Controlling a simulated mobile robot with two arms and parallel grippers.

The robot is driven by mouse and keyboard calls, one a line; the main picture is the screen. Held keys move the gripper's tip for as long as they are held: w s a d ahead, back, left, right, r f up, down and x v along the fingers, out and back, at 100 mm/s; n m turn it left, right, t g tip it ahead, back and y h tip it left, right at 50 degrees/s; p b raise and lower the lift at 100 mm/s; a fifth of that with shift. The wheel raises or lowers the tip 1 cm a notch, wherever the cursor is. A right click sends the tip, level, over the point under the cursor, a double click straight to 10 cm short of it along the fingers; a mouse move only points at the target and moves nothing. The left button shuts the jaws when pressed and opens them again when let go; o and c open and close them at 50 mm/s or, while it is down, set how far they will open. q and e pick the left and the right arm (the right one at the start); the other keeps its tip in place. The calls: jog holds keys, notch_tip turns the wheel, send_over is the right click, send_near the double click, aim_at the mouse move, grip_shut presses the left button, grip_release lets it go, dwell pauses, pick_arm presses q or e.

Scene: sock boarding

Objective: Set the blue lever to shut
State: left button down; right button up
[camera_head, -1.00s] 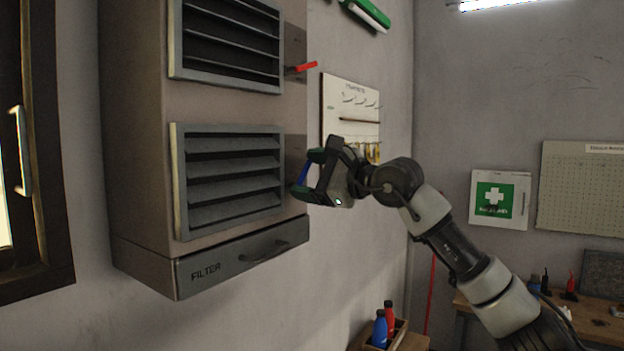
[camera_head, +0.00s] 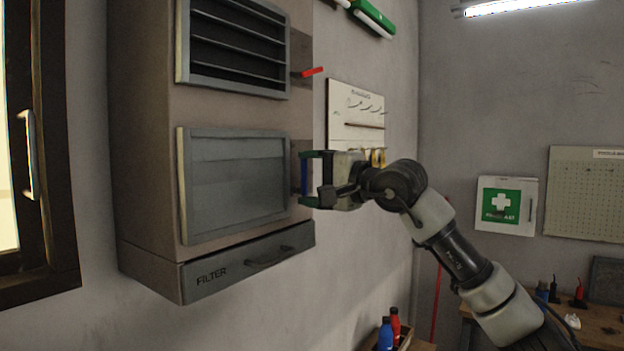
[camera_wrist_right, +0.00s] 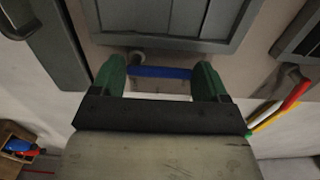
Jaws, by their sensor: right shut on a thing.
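The blue lever (camera_head: 304,174) is on the right side of the wall cabinet, beside the lower louvre (camera_head: 235,185). The lower louvre's slats lie flat and look closed. My right gripper (camera_head: 311,179) is shut on the blue lever. In the right wrist view, the blue lever (camera_wrist_right: 165,72) runs crosswise between the green fingertips. The fingers hide part of the lever in the head view. My left gripper is not in view.
The upper louvre (camera_head: 237,47) has open slats, with a red lever (camera_head: 313,72) beside it. A filter drawer (camera_head: 220,273) with a handle is below. A white board (camera_head: 350,110) hangs behind my gripper. Bottles (camera_head: 386,335) stand low near the wall.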

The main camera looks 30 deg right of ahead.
dwell(0.5)
jog(key=o, duration=0.9)
jog(key=shift+a, duration=0.1)
jog(key=shift+s+f, duration=0.1)
jog(key=shift+s, duration=0.15)
jog(key=b+v, duration=0.5)
jog(key=v, duration=0.5)
jog(key=shift+s, duration=0.2)
